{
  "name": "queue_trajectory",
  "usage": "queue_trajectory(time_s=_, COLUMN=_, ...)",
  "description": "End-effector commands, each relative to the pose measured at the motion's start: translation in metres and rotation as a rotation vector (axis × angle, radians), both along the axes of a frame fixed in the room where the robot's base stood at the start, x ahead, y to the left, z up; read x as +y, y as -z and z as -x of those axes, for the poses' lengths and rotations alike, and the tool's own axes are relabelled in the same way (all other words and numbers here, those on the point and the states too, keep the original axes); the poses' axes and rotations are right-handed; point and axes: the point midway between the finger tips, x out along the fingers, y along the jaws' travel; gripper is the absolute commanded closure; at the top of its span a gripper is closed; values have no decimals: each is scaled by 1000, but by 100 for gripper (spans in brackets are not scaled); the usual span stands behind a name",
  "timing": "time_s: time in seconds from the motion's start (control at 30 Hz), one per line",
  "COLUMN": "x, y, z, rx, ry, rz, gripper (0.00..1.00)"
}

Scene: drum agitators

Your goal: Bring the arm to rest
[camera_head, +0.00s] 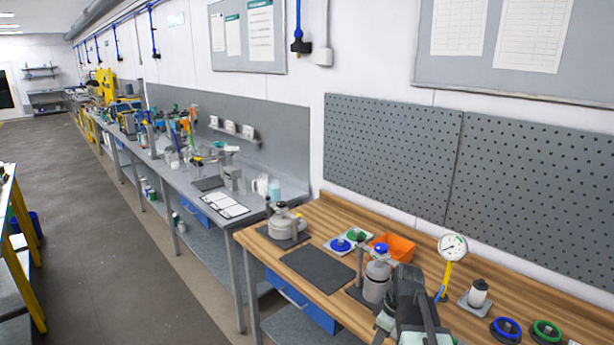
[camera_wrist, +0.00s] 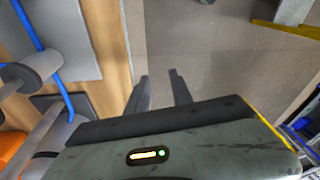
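My gripper (camera_wrist: 160,84) shows in the wrist view with its two dark fingers apart and nothing between them. The fingers point out over the grey floor (camera_wrist: 210,55), just past the edge of the wooden bench (camera_wrist: 108,45). In the head view my dark arm (camera_head: 408,300) stands at the bottom, in front of the bench. I cannot make out the fingertips there.
On the wooden bench, a grey cylindrical vessel (camera_head: 377,283) stands close left of my arm. An orange bin (camera_head: 396,247), a dial gauge (camera_head: 453,247) and blue and green rings (camera_head: 546,331) are nearby. A dark mat (camera_head: 317,270) is bare. The aisle floor (camera_head: 110,230) is open.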

Motion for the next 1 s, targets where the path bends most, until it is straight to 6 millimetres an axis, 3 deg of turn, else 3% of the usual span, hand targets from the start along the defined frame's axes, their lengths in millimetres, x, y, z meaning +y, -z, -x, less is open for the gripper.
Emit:
queue_trajectory(time_s=0.03, x=30, y=8, z=10, rx=15, ry=8, rz=17, gripper=73)
queue_trajectory(time_s=0.1, x=63, y=13, z=21, rx=38, ry=52, rz=43, gripper=73)
queue_trajectory(time_s=0.2, x=96, y=19, z=41, rx=67, ry=175, rz=87, gripper=73)
queue_trajectory(time_s=0.27, x=99, y=20, z=52, rx=81, ry=282, rz=113, gripper=73)
queue_trajectory(time_s=0.4, x=84, y=19, z=66, rx=103, ry=564, rz=156, gripper=73)
queue_trajectory(time_s=0.6, x=77, y=19, z=67, rx=121, ry=845, rz=168, gripper=73)
queue_trajectory(time_s=1.0, x=77, y=19, z=67, rx=126, ry=893, rz=165, gripper=73)
